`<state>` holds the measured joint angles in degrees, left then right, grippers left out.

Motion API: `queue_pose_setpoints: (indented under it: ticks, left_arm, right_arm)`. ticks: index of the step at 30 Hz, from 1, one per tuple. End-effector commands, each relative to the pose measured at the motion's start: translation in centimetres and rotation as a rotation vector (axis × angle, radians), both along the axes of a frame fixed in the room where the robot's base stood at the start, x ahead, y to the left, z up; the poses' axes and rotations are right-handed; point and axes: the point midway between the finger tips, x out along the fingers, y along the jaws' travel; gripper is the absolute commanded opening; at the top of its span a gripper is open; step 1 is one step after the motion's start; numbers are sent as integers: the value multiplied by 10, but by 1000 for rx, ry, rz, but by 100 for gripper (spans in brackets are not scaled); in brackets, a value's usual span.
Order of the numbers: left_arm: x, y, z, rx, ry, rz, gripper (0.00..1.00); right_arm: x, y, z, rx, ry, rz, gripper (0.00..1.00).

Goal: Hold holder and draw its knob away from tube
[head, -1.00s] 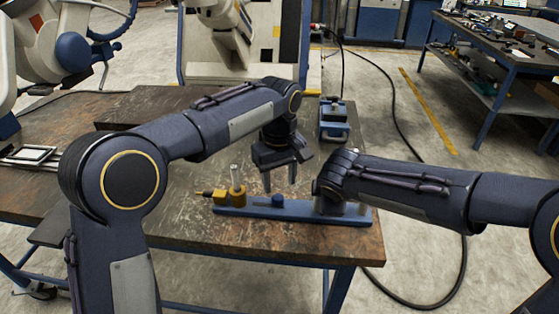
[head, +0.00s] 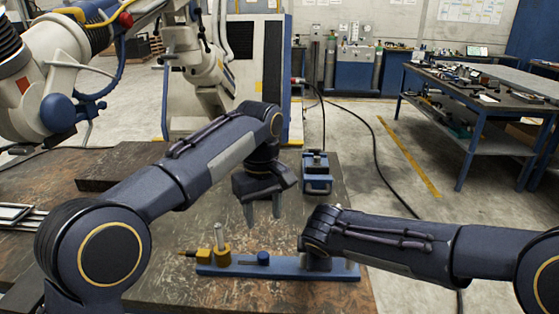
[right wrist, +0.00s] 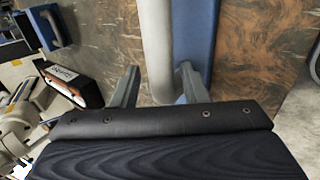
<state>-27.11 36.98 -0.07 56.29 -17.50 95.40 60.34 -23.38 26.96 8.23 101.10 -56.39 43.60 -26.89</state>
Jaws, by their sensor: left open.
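A yellow holder (head: 221,256) stands at the left end of a long blue base (head: 290,268) on the table. Its knob (head: 188,253) points left. A pale upright tube (head: 220,236) rises from the holder. My left gripper (head: 263,222) is open and empty, pointing down above the base, to the right of the holder and apart from it. My right gripper (right wrist: 157,85) is open over the base's right part; in the right wrist view a grey cylinder (right wrist: 157,40) shows between its fingers. In the head view my right wrist hides most of that end.
A blue box-like device (head: 316,172) stands at the back right of the table. Flat frames (head: 20,214) lie at the far left. The table is clear in front of the base.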

Motion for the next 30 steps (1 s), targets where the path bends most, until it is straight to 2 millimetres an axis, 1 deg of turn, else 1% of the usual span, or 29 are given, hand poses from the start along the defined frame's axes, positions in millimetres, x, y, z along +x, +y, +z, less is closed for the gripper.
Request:
queue_pose_setpoints:
  ticks: [9, 13, 17, 24, 27, 30]
  left_arm:
    - [0, 0, 0, 0, 0, 0, 49]
    - [0, 0, 0, 0, 0, 0, 49]
    - [0, 0, 0, 0, 0, 0, 49]
    - [0, 0, 0, 0, 0, 0, 49]
    - [0, 0, 0, 0, 0, 0, 49]
    - [0, 0, 0, 0, 0, 0, 49]
  right_arm:
    - [-1, 0, -1, -2, 3, 1, 48]
    - [-5, 0, 7, -1, 0, 2, 48]
    - [-18, 0, 26, 0, -2, 1, 48]
    - [-46, 0, 69, 1, -2, 2, 48]
    - [-56, 0, 83, 1, -1, 2, 48]
    - [-62, 0, 92, 0, 0, 2, 48]
